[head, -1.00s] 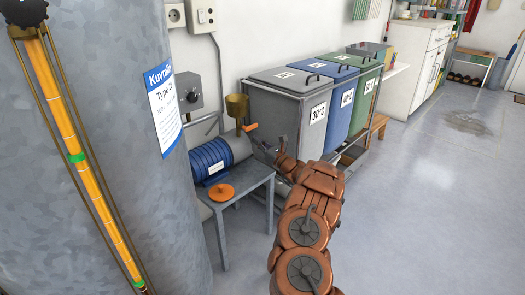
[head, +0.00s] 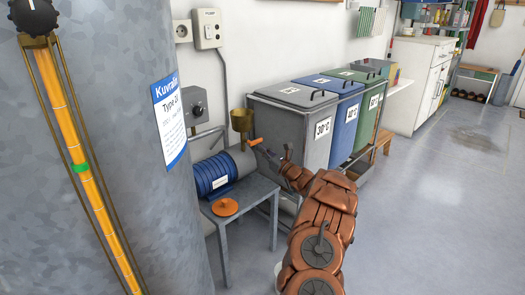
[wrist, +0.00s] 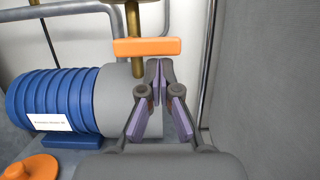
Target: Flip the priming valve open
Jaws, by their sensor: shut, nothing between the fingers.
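The priming valve's orange lever (head: 254,141) is below the brass funnel (head: 241,120) on the pump (head: 215,172), which has a blue ribbed motor and a grey body. In the wrist view the lever (wrist: 147,47) lies crosswise, roughly level, in front of the brass stem (wrist: 134,20). My gripper (head: 271,155) is just right of the lever in the head view. In the wrist view my gripper (wrist: 159,64) has its fingertips together and empty, just below the lever's right half. I cannot tell whether they touch it.
The pump stands on a small grey table (head: 248,193) with an orange disc (head: 225,207) on it. A grey bin (head: 290,120) stands close behind my gripper, beside blue and green bins. A large metal tank (head: 110,150) fills the left. Open floor lies to the right.

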